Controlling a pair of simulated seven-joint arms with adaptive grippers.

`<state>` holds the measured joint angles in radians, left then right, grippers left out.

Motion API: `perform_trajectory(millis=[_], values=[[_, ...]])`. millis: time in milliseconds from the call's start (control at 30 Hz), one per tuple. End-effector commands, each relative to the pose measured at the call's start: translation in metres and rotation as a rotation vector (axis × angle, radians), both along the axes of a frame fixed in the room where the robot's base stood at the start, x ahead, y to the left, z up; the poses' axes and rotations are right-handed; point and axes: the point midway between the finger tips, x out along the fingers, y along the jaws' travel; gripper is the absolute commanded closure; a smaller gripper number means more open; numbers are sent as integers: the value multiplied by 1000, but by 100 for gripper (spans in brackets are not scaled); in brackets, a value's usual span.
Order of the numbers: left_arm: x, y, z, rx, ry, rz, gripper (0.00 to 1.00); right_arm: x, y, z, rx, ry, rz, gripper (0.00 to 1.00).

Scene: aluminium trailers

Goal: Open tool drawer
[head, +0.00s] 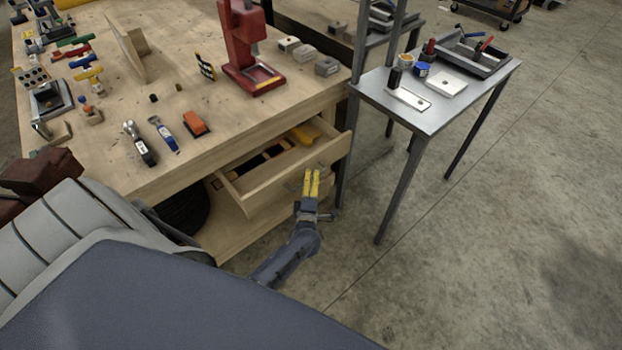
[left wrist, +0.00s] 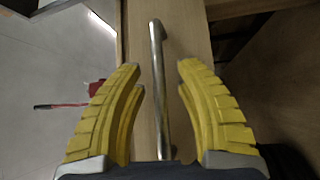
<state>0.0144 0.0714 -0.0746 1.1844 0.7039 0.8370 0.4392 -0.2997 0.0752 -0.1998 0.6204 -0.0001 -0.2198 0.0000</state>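The wooden tool drawer (head: 285,172) is pulled partly out from under the workbench. A yellow item (head: 306,133) and dark items lie inside it. My left gripper (head: 311,184) with yellow fingers is just in front of the drawer face. In the left wrist view, a metal bar handle (left wrist: 158,85) runs up the drawer front (left wrist: 185,50) and lies between the two spread fingers (left wrist: 160,80). Clear gaps show on both sides of the handle, so the gripper is open. My right gripper is not in view.
The wooden workbench (head: 110,105) carries a red press (head: 243,50), a hammer (head: 139,143) and other tools. A metal side table (head: 450,113) with a tray stands right of the drawer. Open concrete floor (head: 480,230) lies in front and to the right.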

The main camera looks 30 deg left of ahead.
Motion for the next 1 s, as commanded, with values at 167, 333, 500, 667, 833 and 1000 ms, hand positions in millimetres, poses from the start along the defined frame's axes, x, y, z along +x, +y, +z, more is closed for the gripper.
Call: perform_trajectory(millis=[167,333,500,667,833,1000], values=[[0,0,0,0,0,0,63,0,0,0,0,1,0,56],[0,0,0,0,0,0,83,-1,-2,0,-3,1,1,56],[0,0,0,0,0,0,100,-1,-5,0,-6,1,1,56],[0,0,0,0,0,0,100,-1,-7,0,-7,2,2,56],[0,0,0,0,0,0,100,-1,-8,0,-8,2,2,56],[-1,-2,0,0,0,0,100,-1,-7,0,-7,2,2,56]])
